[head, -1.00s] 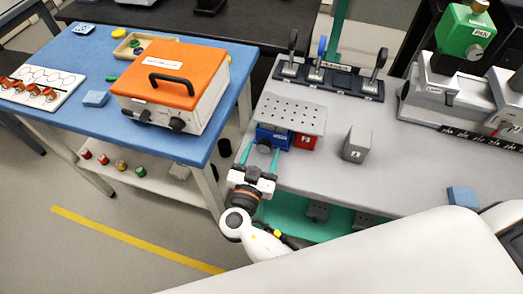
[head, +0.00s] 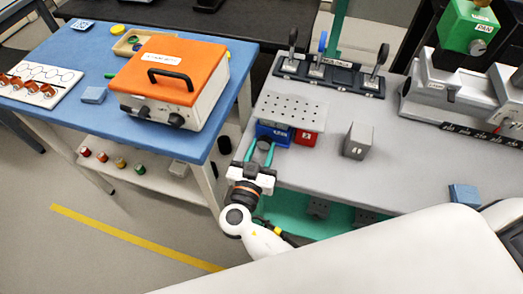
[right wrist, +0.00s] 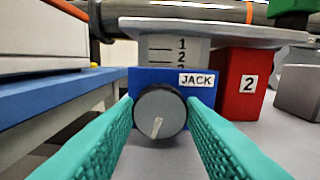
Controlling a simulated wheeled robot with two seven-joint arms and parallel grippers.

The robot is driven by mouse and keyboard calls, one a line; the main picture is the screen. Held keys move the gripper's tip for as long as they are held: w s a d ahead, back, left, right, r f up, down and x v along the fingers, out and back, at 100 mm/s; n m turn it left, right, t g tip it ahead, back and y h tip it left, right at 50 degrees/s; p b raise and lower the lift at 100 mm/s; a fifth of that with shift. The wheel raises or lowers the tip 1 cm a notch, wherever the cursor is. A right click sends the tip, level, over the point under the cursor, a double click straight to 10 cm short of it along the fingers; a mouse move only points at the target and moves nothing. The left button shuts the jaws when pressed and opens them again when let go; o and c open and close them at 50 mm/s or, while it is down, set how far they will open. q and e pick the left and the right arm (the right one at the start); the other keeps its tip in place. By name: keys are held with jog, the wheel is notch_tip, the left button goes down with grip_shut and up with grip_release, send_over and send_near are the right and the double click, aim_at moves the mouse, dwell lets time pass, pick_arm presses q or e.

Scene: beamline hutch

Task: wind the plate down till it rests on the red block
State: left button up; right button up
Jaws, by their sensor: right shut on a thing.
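The blue jack (head: 281,130) stands on the grey bench, labelled JACK in the right wrist view (right wrist: 200,80). The perforated grey plate (head: 290,110) lies on top of it; the right wrist view shows its edge (right wrist: 205,27) and a number scale below it. The red block (head: 306,137), marked 2 in the right wrist view (right wrist: 240,85), stands right of the jack under the plate. Its top is very close to the plate; I cannot tell whether they touch. My right gripper (head: 262,147) is shut on the jack's round grey knob (right wrist: 160,113). My left gripper is out of view.
A grey block (head: 358,141) stands right of the red block. A rack with several levers (head: 330,75) is behind the plate. The blue table (head: 60,60) with an orange-topped box (head: 172,68) is at left. The bench front right of the grey block is mostly clear.

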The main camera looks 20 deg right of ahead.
jog(key=n+b, duration=0.1)
jog(key=n, duration=0.2)
jog(key=shift+f, duration=0.1)
jog(key=shift+a+n+b, duration=0.1)
jog(key=shift+n+b, duration=0.5)
jog(key=shift+n, duration=1.5)
jog(key=o, duration=1)
jog(key=shift+s+f, duration=0.1)
